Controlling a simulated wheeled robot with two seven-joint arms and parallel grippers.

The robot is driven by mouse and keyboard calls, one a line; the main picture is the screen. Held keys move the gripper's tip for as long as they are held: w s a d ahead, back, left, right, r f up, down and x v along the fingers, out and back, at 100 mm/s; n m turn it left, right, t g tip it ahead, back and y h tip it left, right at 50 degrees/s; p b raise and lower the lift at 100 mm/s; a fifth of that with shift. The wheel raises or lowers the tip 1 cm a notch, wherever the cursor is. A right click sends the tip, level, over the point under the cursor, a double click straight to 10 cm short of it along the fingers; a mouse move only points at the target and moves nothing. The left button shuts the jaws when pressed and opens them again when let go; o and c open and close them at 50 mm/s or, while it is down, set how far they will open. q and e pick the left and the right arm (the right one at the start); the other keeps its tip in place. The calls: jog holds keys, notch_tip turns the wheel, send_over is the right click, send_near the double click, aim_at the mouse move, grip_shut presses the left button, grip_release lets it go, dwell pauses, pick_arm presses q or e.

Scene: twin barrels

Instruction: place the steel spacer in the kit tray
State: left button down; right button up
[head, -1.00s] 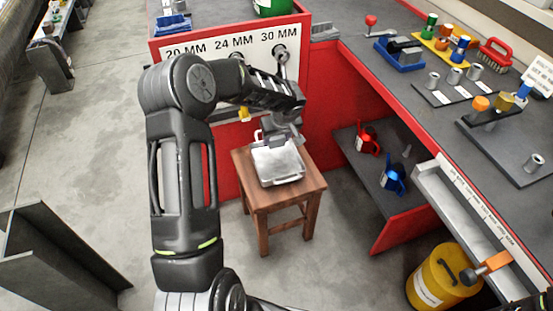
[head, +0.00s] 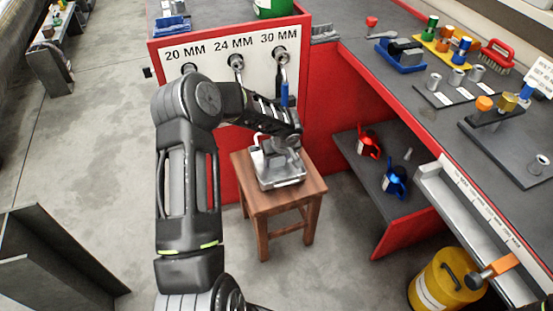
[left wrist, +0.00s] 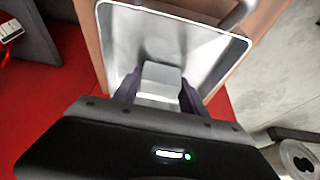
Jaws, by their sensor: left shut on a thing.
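The kit tray (head: 297,180), a shallow light-metal tray, sits on a wooden stool. It also shows in the left wrist view (left wrist: 222,52). My left gripper (head: 280,152) is over the tray, and its arm hides part of it. In the left wrist view my dark fingers (left wrist: 160,88) are shut on a light-grey metal piece, apparently the steel spacer (left wrist: 162,76). The piece shows against the tray's inside. I cannot tell whether it touches the tray floor. My right gripper is not in view.
The stool (head: 262,197) stands close to the red bench (head: 325,120). A white panel (head: 210,52) with size labels and pegs rises behind it. Grey cylinders (head: 456,77) stand on the right bench. A yellow canister (head: 446,280) is at bottom right. Open floor lies left.

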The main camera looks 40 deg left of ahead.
pick_arm(q)
jog(key=c, duration=0.6)
grip_release()
jog(key=shift+r, duration=0.15)
jog(key=shift+d+r, duration=0.1)
jog(key=shift+r, duration=0.15)
jog(key=p+v, duration=0.2)
jog(key=v, duration=0.9)
jog(key=shift+s+d+r, duration=0.1)
jog(key=shift+s+r, duration=0.05)
